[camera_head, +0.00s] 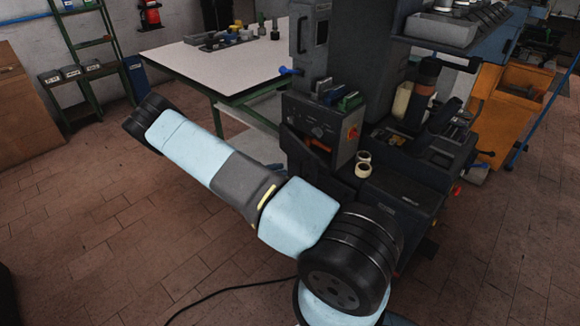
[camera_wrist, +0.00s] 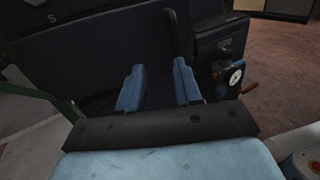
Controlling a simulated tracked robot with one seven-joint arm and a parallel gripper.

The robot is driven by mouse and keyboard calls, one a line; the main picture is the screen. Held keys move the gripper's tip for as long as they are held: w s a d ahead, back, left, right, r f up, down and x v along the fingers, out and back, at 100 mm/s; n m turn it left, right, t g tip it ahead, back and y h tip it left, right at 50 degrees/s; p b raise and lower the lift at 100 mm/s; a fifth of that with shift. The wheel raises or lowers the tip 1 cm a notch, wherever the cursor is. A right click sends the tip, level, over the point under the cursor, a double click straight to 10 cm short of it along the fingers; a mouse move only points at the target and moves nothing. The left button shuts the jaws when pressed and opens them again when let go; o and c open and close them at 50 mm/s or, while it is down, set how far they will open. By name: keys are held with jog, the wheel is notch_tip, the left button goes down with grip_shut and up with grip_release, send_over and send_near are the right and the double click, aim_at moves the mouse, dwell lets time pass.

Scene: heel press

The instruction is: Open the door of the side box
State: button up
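In the head view a tall dark grey box (camera_head: 309,42) with a small handle on its face is on the left side of the press (camera_head: 345,50). It looks like the side box, and its door looks shut. In the wrist view a broad dark panel (camera_wrist: 85,55) fills the space ahead of my gripper (camera_wrist: 158,70). A dark vertical bar (camera_wrist: 172,30) stands just beyond the fingers; I cannot tell whether it is the door handle. My gripper's blue fingers are apart with nothing seen between them. The gripper does not show in the head view.
A control box (camera_head: 325,132) with a red button sits low on the press. A white-topped table (camera_head: 225,70) stands behind at left. A gauge (camera_wrist: 236,77) is right of my fingers. An orange cabinet (camera_head: 510,110) is at right. The brick floor at left is clear.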

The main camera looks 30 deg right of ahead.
jog(key=w+a, duration=0.2)
jog(key=a, duration=1.2)
jog(key=shift+a, duration=0.3)
jog(key=shift+w, duration=0.1)
jog(key=shift+c, duration=0.4)
